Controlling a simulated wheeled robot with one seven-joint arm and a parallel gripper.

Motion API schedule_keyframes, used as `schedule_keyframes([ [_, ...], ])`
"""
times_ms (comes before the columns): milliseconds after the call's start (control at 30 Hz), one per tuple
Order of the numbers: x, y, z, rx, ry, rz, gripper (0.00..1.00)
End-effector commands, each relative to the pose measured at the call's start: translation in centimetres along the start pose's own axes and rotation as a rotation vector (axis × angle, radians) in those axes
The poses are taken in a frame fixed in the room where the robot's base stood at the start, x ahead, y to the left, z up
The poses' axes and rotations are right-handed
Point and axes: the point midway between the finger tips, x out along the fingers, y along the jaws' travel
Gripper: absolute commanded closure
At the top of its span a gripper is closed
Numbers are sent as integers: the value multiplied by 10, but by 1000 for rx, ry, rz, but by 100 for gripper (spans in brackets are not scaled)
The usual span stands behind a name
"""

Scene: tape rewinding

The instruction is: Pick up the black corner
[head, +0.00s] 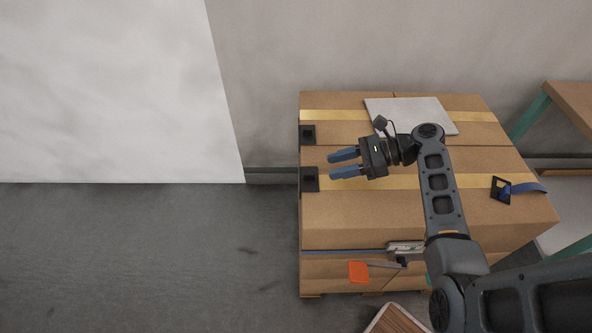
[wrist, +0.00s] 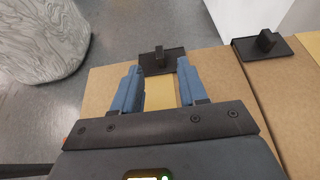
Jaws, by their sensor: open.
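Two black corners sit on the left edge of the cardboard boxes. The nearer black corner (head: 309,180) shows in the wrist view (wrist: 156,63) just beyond my fingertips, roughly in line with the gap between them. The farther black corner (head: 308,134) shows at the right in the wrist view (wrist: 262,46). Each is a flat plate with a raised block. My gripper (head: 332,165) has blue fingers spread apart and empty, pointing left above the boxes. In the wrist view the gripper (wrist: 158,69) appears apart from the corner, though the exact height gap is unclear.
A grey-white flat sheet (head: 435,108) lies on the far boxes. A black buckle (head: 501,190) with a blue strap (head: 528,187) lies at the right. An orange piece (head: 358,272) is at the front. Open floor (head: 150,260) is at the left.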

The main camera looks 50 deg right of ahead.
Motion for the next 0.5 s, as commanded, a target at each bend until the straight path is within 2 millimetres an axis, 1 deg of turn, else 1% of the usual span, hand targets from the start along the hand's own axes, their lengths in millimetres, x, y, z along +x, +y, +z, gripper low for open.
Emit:
schedule_keyframes([
  [100, 14, 1, 0, 2, 0, 3, 57],
  [267, 29, 1, 1, 1, 0, 3, 57],
  [500, 62, 0, 1, 1, 1, 2, 57],
])
